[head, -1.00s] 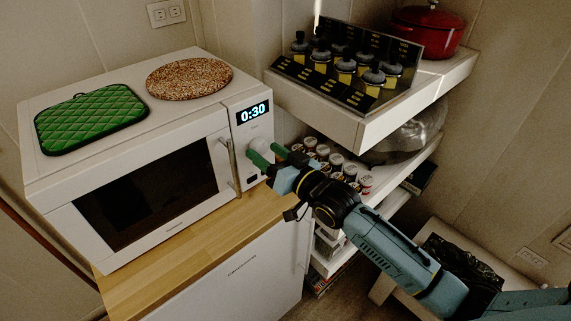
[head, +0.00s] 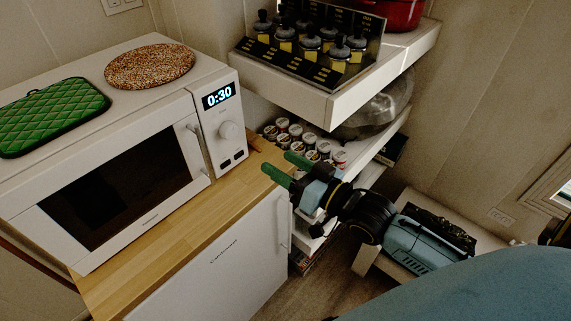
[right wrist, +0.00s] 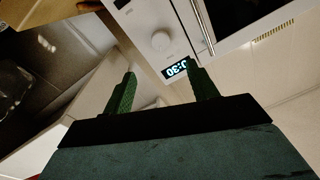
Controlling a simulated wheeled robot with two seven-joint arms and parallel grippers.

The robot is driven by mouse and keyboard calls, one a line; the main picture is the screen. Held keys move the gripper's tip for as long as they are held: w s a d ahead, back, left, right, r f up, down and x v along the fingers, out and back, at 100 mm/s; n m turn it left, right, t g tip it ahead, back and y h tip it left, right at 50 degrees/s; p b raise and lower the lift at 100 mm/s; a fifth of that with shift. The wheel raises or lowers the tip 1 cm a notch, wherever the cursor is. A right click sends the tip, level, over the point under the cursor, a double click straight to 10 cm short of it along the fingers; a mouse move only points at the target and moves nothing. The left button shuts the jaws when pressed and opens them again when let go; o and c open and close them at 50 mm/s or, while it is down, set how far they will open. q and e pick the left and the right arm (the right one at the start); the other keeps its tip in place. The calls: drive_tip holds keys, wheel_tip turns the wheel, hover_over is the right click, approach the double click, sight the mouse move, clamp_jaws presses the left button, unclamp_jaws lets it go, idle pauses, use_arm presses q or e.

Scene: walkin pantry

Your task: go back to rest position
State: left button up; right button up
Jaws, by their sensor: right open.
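My right gripper (head: 286,167) is open and empty, its two green fingers apart, in front of the shelves and right of the microwave. In the right wrist view its fingers (right wrist: 163,92) show with nothing between them. The white microwave (head: 150,214) stands on a wooden counter, its door shut and its display reading 0:30. In the right wrist view the microwave's dial and display (right wrist: 161,41) appear beyond the fingers. My left gripper is not in view.
A green quilted pad (head: 52,115) and a round cork mat (head: 150,66) lie on the microwave. The wooden counter (head: 190,212) is clear in front. White shelves (head: 345,104) on the right hold dark bottles in a rack, small jars and a red pot (head: 402,14).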

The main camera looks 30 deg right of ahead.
drive_tip(key=shift+f, duration=0.1)
idle(0.3)
drive_tip(key=s+d+f+g+h, duration=0.2)
drive_tip(key=f, duration=0.9)
drive_tip(key=s+d+f+g+h, duration=0.2)
drive_tip(key=s+d+f+g, duration=0.1)
drive_tip(key=f, duration=0.9)
drive_tip(key=s+d+f+g+h, duration=0.2)
drive_tip(key=f, duration=0.9)
drive_tip(key=s+a+f+g, duration=0.1)
drive_tip(key=s+f+g, duration=0.2)
drive_tip(key=s+f, duration=0.3)
drive_tip(key=s+a+f+n+g, duration=0.1)
drive_tip(key=s+f+g, duration=0.2)
drive_tip(key=s+f, duration=0.4)
drive_tip(key=s+a+f+g+h, duration=0.1)
drive_tip(key=s+f+g, duration=0.2)
drive_tip(key=s, duration=1.5)
wheel_tip(320, 180, down, 4)
drive_tip(key=shift+b, duration=0.45)
